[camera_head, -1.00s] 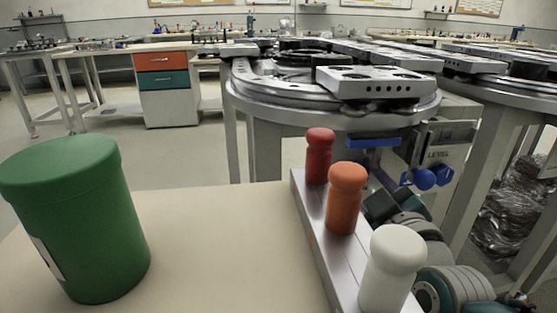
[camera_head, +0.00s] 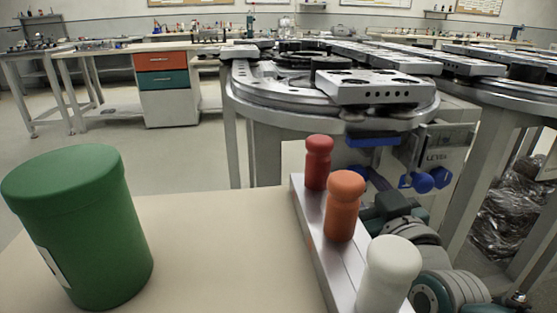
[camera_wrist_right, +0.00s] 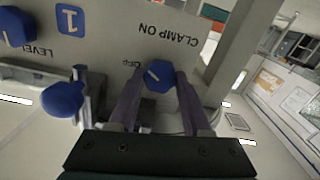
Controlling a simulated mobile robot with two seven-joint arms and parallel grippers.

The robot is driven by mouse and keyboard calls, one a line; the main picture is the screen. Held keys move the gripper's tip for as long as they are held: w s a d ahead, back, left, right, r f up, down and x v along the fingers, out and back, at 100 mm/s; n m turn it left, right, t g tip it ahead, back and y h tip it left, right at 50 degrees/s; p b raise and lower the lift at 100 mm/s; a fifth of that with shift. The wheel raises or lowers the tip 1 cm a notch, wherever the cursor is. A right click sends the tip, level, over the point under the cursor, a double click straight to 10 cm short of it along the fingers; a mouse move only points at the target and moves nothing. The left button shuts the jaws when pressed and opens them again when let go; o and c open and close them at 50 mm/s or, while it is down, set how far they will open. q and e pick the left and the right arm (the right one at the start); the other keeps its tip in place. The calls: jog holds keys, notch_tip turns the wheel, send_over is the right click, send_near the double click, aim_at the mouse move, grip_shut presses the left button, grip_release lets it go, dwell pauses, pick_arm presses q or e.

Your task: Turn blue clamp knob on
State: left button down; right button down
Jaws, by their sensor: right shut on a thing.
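The blue clamp knob (camera_wrist_right: 158,78) has a white pointer line lying diagonally. It stands out from a grey panel (camera_wrist_right: 120,30) printed "CLAMP ON", with a second, partly covered label beside the knob; the lettering is upside down in the right wrist view. My right gripper (camera_wrist_right: 156,88) is shut on this knob, one finger on each side. In the head view, a bit of blue (camera_head: 359,174) shows behind the pegs; my right gripper's fingers are hidden there and only my right arm shows. My left gripper is in neither view.
Blue knobs (camera_head: 423,181) sit under the "LEVEL" label; one shows close to the left finger in the wrist view (camera_wrist_right: 62,98). Red (camera_head: 318,162), orange (camera_head: 343,205) and white (camera_head: 388,272) pegs stand near my right arm. A green canister (camera_head: 80,228) stands left.

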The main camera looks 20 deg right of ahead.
jog(key=m, duration=1.2)
dwell(0.6)
jog(key=shift+c, duration=1.7)
grip_release()
jog(key=p+v, duration=0.2)
jog(key=v, duration=0.8)
